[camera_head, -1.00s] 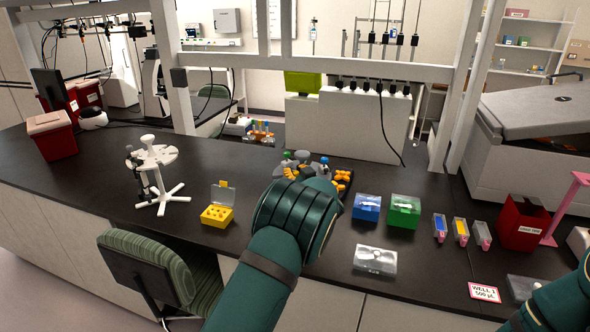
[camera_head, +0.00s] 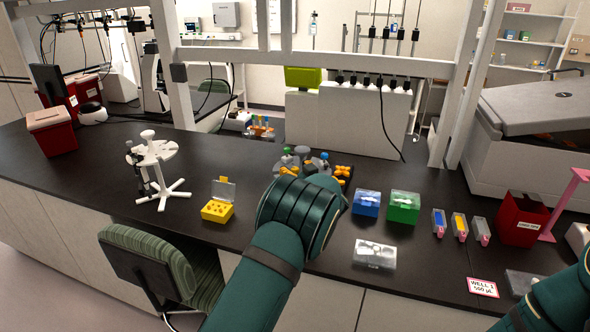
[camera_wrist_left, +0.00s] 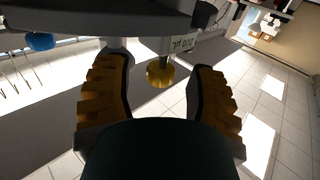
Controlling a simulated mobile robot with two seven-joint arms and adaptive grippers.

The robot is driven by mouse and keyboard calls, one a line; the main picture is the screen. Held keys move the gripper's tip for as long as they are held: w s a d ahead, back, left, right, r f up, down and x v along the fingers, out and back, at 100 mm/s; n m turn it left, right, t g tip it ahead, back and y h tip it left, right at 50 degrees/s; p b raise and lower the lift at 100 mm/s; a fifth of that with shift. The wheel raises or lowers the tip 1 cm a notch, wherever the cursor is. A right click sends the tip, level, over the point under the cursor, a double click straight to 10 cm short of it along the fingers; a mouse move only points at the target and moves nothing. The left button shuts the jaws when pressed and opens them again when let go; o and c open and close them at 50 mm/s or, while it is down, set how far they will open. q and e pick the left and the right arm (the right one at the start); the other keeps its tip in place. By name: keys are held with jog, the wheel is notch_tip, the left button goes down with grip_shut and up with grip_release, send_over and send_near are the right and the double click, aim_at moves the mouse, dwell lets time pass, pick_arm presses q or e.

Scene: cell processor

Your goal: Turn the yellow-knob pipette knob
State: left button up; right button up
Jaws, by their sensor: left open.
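A pipette with a round yellow knob (camera_wrist_left: 160,73) and a white label reading 200 µl shows in the left wrist view. My left gripper (camera_wrist_left: 160,68) is open, with one orange ridged finger on each side of the knob. Gaps show between knob and fingers, so neither finger visibly touches it. A blue knob (camera_wrist_left: 40,41) lies to the left, outside the fingers. In the head view my left gripper (camera_head: 316,170) is mostly hidden behind my wrist, which also hides the yellow knob. Green (camera_head: 287,152) and blue (camera_head: 324,156) knobs show beyond it. My right gripper is out of view.
A white carousel stand (camera_head: 157,168), a yellow box (camera_head: 217,211), and blue (camera_head: 367,205) and green (camera_head: 404,208) boxes stand around the left arm. A clear box (camera_head: 375,254) is right of it. Dark bench top is clear between stand and yellow box.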

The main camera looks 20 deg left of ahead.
pick_arm(q)
jog(key=v, duration=1.1)
jog(key=shift+s+d, duration=0.15)
jog(key=shift+s, duration=0.05)
